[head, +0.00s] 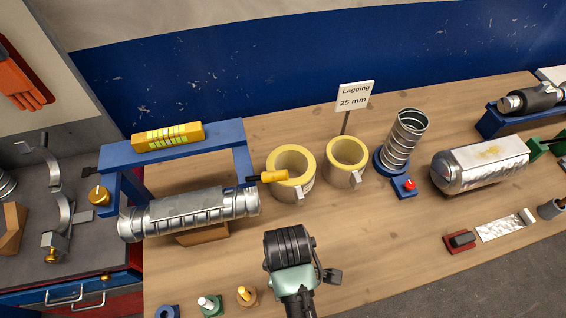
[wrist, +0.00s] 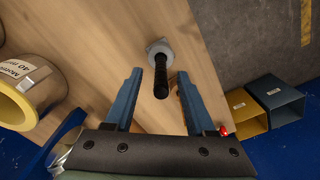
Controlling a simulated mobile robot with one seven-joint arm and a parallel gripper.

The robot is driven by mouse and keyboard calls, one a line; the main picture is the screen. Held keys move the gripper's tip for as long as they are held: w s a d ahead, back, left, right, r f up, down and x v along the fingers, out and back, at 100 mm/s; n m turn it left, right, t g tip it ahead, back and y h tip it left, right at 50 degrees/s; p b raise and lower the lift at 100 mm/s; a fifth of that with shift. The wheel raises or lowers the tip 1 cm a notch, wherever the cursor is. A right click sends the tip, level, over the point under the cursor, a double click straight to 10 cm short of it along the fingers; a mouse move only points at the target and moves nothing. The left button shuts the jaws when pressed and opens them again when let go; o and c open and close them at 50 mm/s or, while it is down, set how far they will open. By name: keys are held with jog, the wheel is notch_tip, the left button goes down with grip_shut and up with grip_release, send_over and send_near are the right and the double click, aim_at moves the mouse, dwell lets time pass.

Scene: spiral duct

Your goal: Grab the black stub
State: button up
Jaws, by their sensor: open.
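The black stub (wrist: 161,78) is a short dark rod standing out of a grey collar (wrist: 160,48) on the wooden table, in the upper middle of the wrist view. My gripper (wrist: 158,80) is open, with one blue finger on each side of the stub. Gaps show between the stub and both fingers, and the jaws hold nothing. How far the fingertips are above the stub's depth I cannot tell. In the head view my dark and green wrist (head: 290,248) is over the table front, and I cannot make out the stub or fingertips there.
Two yellow lagging rings (head: 304,187) stand behind my wrist, by a sign (head: 355,95). A silver duct (head: 190,214) lies left. Small pegs (head: 208,305) stand at the front edge. Yellow and blue bins (wrist: 280,100) show beyond the table edge.

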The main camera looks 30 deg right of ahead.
jog(key=f, duration=0.1)
jog(key=f+p, duration=0.1)
jog(key=f, duration=0.3)
jog(key=shift+w+a+p, duration=0.15)
jog(key=shift+a+p, duration=0.1)
jog(key=shift+p, duration=0.05)
grip_shut()
